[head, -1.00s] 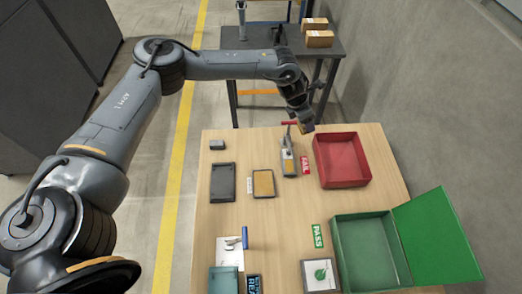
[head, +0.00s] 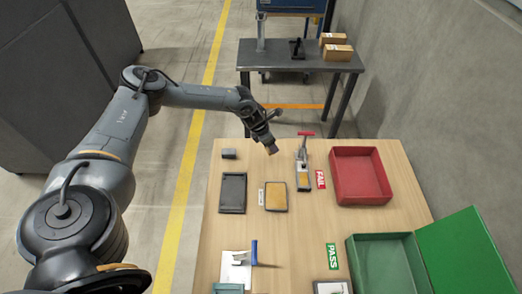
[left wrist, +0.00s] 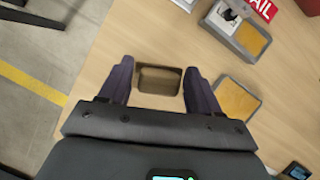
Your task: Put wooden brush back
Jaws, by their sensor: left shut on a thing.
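My left gripper (head: 270,148) hangs above the far part of the wooden table, left of the clamp fixture with the red handle (head: 306,134). In the left wrist view, my gripper (left wrist: 160,74) is shut on a small brown block, which I take for the wooden brush (left wrist: 160,85). It sits between the two dark fingers, seen end-on, with the table behind it. Its bristles cannot be made out. In the head view the brush is too small to tell apart from the fingertips. My right gripper is in neither view.
A black tray (head: 233,193), an orange-filled tray (head: 276,196) and a small grey block (head: 229,154) lie on the table. A red bin (head: 335,180) stands right, an open green box (head: 358,270) front right.

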